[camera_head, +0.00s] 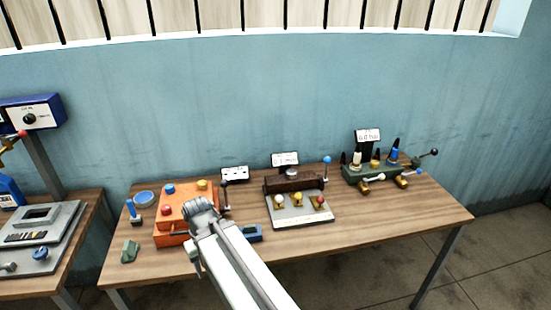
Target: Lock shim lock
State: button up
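I cannot tell for sure which part is the shim lock. On the wooden table (365,236) stand three devices. An orange box (173,212) with blue, red and yellow knobs is at the left. A grey plate device (286,221) with a dark brown block (290,184), several small knobs and a blue-tipped lever (326,168) is in the middle. A green device (371,176) with coloured pegs and a black-knobbed lever (433,152) is at the right. My gripper (203,214) is over the orange box's front right; its fingers are too small to read, and contact is unclear.
A blue bowl (144,198), a blue-handled item (132,210) and a small green block (130,250) lie at the table's left. A blue-grey item (251,233) is right of my arm. A second table (88,231) with devices stands left. The table's front right is clear.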

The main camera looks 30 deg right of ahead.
aim_at(327, 160)
jog(key=z, duration=1.4)
